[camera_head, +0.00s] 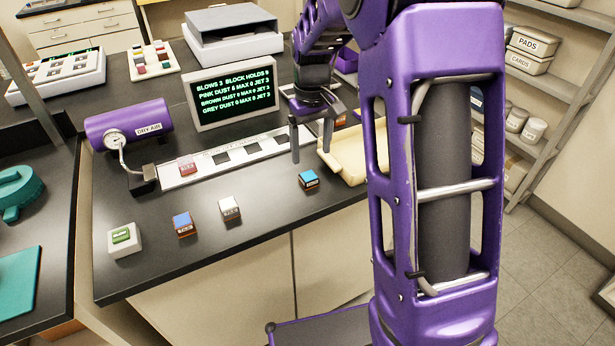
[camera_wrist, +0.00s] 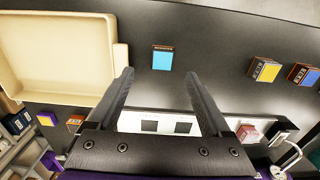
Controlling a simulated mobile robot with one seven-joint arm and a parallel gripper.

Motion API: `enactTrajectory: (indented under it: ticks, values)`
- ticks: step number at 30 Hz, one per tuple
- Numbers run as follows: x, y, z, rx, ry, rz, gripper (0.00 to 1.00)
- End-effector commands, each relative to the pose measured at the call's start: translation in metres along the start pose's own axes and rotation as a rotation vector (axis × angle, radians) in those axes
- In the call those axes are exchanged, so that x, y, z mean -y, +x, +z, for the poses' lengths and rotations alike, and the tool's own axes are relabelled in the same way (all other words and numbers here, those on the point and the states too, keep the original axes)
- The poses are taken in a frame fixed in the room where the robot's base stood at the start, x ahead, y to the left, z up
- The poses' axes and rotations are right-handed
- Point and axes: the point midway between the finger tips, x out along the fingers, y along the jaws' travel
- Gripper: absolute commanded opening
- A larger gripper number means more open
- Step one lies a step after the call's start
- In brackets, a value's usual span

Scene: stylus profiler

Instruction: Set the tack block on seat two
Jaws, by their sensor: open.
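My gripper (camera_head: 311,142) is open and empty above the bench, with its fingers apart in the wrist view (camera_wrist: 159,75). A cyan-topped block (camera_head: 309,180) stands on the black bench below and in front of it. That block also shows just beyond the fingertips in the wrist view (camera_wrist: 163,58). A blue-topped block (camera_head: 184,223) and a pale-topped block (camera_head: 229,208) stand further left. A pink block (camera_head: 187,166) sits near the left end of a white strip (camera_head: 208,174) with dark square seats. I cannot read which block is the tack block, or any seat numbers.
A cream tray (camera_head: 352,160) is right of the cyan block. A purple dry-air canister (camera_head: 130,124) with gauge and nozzle stands at the strip's left end. A display (camera_head: 240,95) stands behind the strip. A green-topped white box (camera_head: 124,239) is near the front-left edge.

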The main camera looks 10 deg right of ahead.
Motion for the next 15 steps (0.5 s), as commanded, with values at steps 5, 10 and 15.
enactTrajectory:
  ticks: [5, 10, 15]
  values:
    - [0.000, 0.023, 0.000, 0.001, 0.000, 0.000, 0.82]
    - [0.001, 0.033, 0.000, 0.001, 0.000, -0.001, 0.82]
    - [0.005, 0.060, -0.001, 0.003, 0.001, -0.001, 0.82]
